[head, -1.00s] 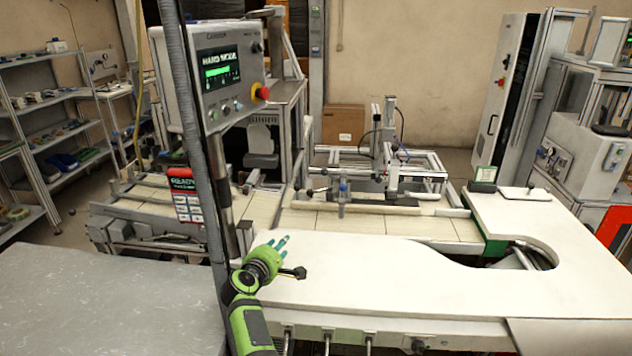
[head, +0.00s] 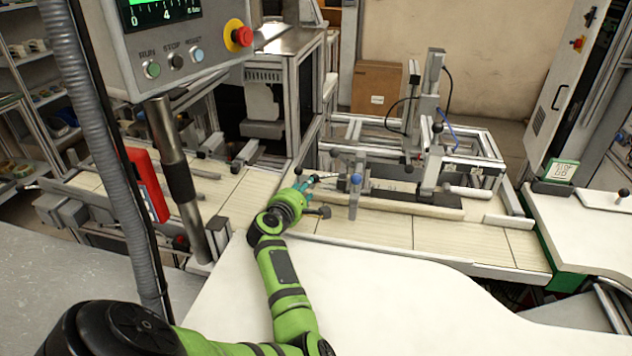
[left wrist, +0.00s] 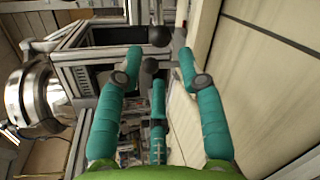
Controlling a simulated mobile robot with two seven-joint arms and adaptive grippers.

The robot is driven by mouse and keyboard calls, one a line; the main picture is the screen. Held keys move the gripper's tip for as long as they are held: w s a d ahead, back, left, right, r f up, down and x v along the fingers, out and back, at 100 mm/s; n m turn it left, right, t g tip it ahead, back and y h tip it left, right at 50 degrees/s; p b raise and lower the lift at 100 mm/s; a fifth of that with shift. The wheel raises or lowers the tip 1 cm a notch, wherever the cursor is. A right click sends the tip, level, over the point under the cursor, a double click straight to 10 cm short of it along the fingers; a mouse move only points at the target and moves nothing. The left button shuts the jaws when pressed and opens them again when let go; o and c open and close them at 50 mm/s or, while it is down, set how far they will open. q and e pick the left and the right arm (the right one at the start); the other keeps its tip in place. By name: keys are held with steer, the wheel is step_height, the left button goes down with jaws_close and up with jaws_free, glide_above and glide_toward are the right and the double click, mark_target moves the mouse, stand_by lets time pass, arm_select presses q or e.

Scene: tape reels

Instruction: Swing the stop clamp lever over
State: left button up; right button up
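The stop clamp lever appears to be the short lever with a black ball knob (head: 297,171) on the slatted conveyor in the head view. In the left wrist view a black ball knob (left wrist: 159,36) shows between and just beyond the fingertips, with a second dark rounded end (left wrist: 150,66) below it. My left gripper (head: 312,183) is right by the lever in the head view. Its teal fingers (left wrist: 160,56) are spread apart with nothing clearly held. Whether any finger touches the knob cannot be told. My right gripper is not in view.
A blue-topped upright post (head: 356,190) stands just right of the gripper. A metal gantry frame (head: 480,150) stands behind it. The control panel (head: 180,45) on its pole rises at left. The white tabletop (head: 400,300) in front is clear.

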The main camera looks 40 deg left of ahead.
mark_target(325, 176)
arm_select(q)
steer(key=shift+x, duration=0.8)
steer(key=x, duration=0.3)
steer(key=shift+w+a+f, duration=0.1)
steer(key=shift+w, duration=0.15)
steer(key=shift+w+a+f, duration=0.1)
steer(key=shift+w+a, duration=0.15)
steer(key=shift+w, duration=0.3)
steer(key=shift+w+a+f, duration=0.1)
steer(key=shift+w, duration=0.2)
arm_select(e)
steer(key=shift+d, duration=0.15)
arm_select(q)
steer(key=shift+c, duration=0.4)
jaws_close()
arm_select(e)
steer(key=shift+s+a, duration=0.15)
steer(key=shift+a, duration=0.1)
